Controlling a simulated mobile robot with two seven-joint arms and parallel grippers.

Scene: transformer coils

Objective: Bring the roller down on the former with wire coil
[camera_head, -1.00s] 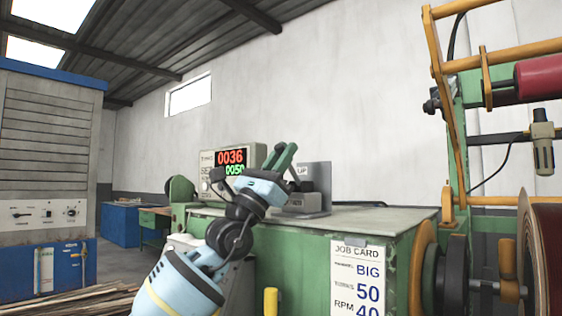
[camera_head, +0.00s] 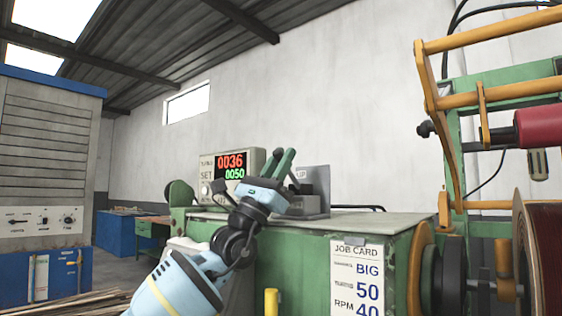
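The red roller (camera_head: 541,126) is at the right edge, carried by an orange frame (camera_head: 497,102). The brown former with wire coil (camera_head: 546,245) is below it, cut off by the right edge. A visible gap separates roller and coil. My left gripper (camera_head: 283,165) has its green fingers raised in front of a grey control box (camera_head: 314,187) with an "UP" label on the green machine. The fingers look close together, but their opening is unclear. I cannot tell whether they touch the control. My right gripper is out of view.
A job card (camera_head: 361,275) hangs on the green machine's front (camera_head: 300,260). A yellow post (camera_head: 271,301) stands before it. A grey and blue cabinet (camera_head: 45,180) is at the left.

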